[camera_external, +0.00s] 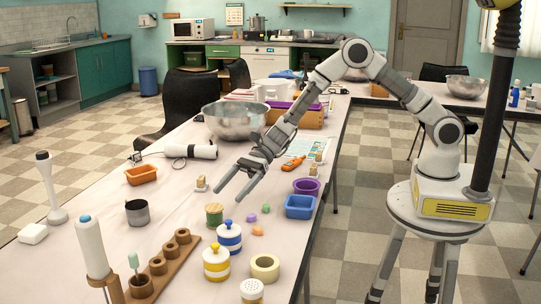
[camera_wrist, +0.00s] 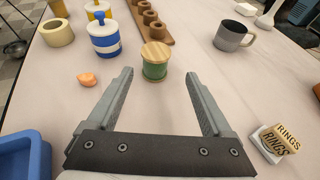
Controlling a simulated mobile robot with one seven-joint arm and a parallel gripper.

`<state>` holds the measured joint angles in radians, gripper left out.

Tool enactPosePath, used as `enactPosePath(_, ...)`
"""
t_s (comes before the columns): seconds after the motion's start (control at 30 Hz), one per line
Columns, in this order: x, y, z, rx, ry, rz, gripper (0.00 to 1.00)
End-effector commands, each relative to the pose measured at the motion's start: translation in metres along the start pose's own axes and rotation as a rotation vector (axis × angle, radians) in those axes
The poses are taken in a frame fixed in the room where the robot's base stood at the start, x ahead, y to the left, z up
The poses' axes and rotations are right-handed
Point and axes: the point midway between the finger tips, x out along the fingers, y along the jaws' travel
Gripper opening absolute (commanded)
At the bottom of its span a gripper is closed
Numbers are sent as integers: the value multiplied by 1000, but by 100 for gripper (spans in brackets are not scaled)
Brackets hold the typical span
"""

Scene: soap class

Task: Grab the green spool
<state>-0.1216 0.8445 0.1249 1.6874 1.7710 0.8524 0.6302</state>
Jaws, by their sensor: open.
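The green spool (camera_external: 214,214) stands upright on the table and has a light wooden top. It also shows in the wrist view (camera_wrist: 155,66), where it stands just beyond the fingertips, roughly centred between them. My gripper (camera_external: 232,190) is open and empty above the table. In the wrist view my gripper (camera_wrist: 160,75) has both fingers spread wide, with bare table between them. The spool does not touch either finger.
A blue-and-white jar (camera_external: 229,237) stands close beside the spool, with a yellow-and-white jar (camera_external: 216,262) nearby. A grey mug (camera_external: 137,213), a wooden holder (camera_external: 164,264) and a blue bin (camera_external: 299,206) surround the area. A block labelled RINGS (camera_wrist: 278,140) lies right of my gripper.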

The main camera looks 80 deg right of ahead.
Motion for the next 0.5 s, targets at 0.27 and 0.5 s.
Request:
enactPosePath(0.27,55,0,-2,-2,2,0,84)
enactPosePath(0.5,71,2,-2,-1,1,1,84)
